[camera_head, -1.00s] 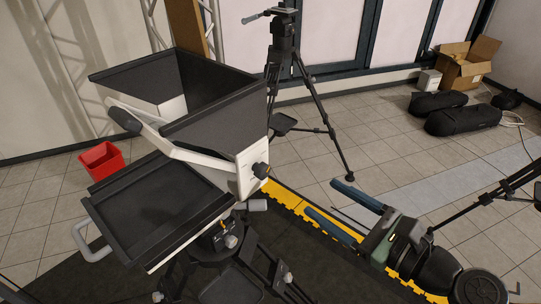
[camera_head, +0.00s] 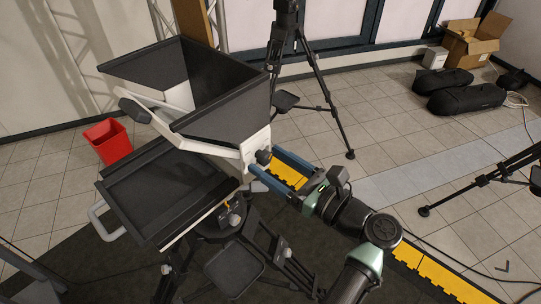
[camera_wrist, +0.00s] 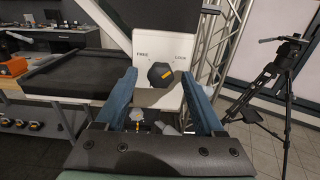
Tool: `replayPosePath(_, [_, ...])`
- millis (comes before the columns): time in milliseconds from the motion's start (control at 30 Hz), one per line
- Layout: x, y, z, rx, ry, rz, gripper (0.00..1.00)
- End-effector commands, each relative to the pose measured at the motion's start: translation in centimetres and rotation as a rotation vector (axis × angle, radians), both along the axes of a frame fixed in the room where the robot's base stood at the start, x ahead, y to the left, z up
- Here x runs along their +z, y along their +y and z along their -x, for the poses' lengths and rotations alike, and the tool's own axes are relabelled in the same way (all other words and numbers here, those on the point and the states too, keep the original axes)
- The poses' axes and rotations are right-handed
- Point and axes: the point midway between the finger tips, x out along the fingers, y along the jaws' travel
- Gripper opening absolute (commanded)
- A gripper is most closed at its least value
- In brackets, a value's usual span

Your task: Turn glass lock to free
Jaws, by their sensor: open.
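The glass lock is a dark knob (camera_wrist: 160,74) with an orange mark on a white side plate (camera_wrist: 155,45). The plate reads FREE at upper left and LOCK at upper right; the mark slants towards the right. The knob also shows in the head view (camera_head: 264,157), on the side of a teleprompter with a black hood (camera_head: 222,110). My gripper (camera_head: 264,163) is open, with one blue finger on each side of the knob in the wrist view. Whether the fingers touch it, I cannot tell.
Another tripod (camera_head: 325,95) stands behind. A red bin (camera_head: 108,140) is on the floor. Yellow-edged matting (camera_head: 430,275) lies at right.

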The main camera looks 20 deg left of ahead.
Motion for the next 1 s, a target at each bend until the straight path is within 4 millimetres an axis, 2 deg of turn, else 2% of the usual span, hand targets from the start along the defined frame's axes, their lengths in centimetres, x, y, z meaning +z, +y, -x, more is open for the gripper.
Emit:
replayPosePath(367, [-0.02,0.65,-0.23,0.000,-0.001,0.000,0.70])
replayPosePath(767, [-0.02,0.61,-0.22,0.000,-0.001,0.000,0.00])
replayPosePath(1000, [-0.04,0.60,-0.22,0.000,-0.007,0.002,0.00])
